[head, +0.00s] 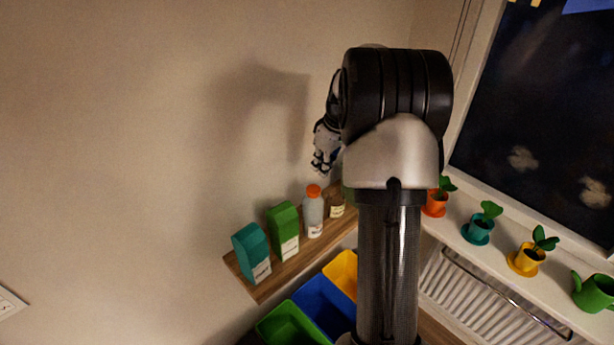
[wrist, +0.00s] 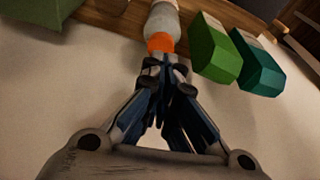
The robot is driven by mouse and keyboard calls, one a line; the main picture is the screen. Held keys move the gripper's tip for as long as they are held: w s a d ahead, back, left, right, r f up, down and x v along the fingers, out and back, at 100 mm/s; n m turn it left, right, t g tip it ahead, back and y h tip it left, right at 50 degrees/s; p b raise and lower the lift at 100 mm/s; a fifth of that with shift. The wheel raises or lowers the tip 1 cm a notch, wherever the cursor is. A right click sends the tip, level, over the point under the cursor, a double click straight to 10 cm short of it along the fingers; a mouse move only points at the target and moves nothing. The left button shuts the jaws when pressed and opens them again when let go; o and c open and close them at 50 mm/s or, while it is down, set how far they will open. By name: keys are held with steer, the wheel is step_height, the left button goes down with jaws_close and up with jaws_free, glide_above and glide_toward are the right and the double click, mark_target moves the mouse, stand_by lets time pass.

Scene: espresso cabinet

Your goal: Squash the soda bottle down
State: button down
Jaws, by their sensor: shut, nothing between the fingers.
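The soda bottle (head: 313,212) is grey with an orange cap and stands upright on a wooden shelf (head: 268,284). In the wrist view the bottle (wrist: 164,20) shows at the top centre, with its orange cap (wrist: 160,43) toward my gripper. My gripper (wrist: 163,68) is shut and empty, its fingertips close to the cap in the picture. I cannot tell whether they touch it. In the head view my gripper (head: 320,165) is above the bottle, partly hidden by my arm.
On the shelf, a green carton (head: 284,232) and a teal carton (head: 251,254) stand left of the bottle, and a brown jar (head: 336,205) stands right. Green (head: 281,328), blue (head: 322,306) and yellow (head: 343,270) bins sit below. Potted plants line the windowsill (head: 500,255) at right.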

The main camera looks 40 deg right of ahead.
steer(key=shift+s, duration=0.2)
steer(key=b, duration=0.4)
glide_above(322, 210)
steer(key=w, duration=0.2)
steer(key=shift+s+x, duration=0.2)
steer(key=shift+x, duration=0.9)
steer(key=shift+s+x, duration=0.2)
steer(key=shift+x, duration=0.95)
steer(key=shift+s+x, duration=0.2)
steer(key=shift+x, duration=0.9)
steer(key=shift+a+f, duration=0.15)
step_height(322, 210, down, 9)
steer(key=b, duration=0.6)
steer(key=shift+s+f+b, duration=0.1)
steer(key=shift+f+b, duration=0.05)
steer(key=shift+b, duration=0.2)
steer(key=shift+r, duration=0.3)
steer(key=shift+s+d+r, duration=0.2)
steer(key=shift+s+r, duration=0.05)
steer(key=shift+s, duration=0.55)
steer(key=shift+s+d+r, duration=0.15)
steer(key=shift+s+r, duration=0.15)
steer(key=shift+s, duration=0.45)
steer(key=shift+w, duration=0.1)
